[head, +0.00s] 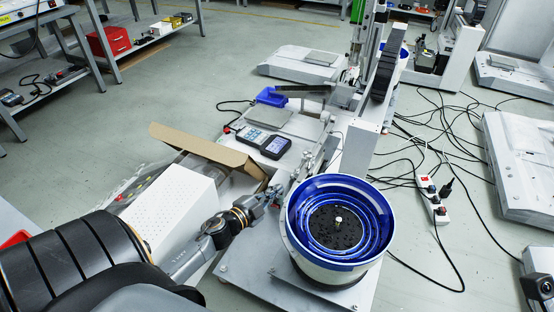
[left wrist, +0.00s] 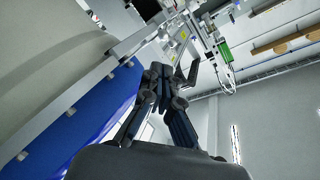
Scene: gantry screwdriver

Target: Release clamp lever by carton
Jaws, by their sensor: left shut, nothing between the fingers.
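The open brown carton (head: 208,150) stands left of the white machine, its flaps raised. My left gripper (head: 272,194) is just right of the carton's near right corner, between it and the blue-lined bowl. In the left wrist view my left gripper (left wrist: 168,78) points up toward a metal frame with small fittings. Its fingers are shut and hold nothing. I cannot make out the clamp lever for certain; it is small or hidden among the metal parts by the gripper. My right gripper is not in view.
The round feeder bowl (head: 372,262) with a blue inside stands close to the right of my left gripper. A grey handheld panel (head: 276,147) lies behind the carton. A power strip (head: 432,200) and loose black cables lie on the floor at right.

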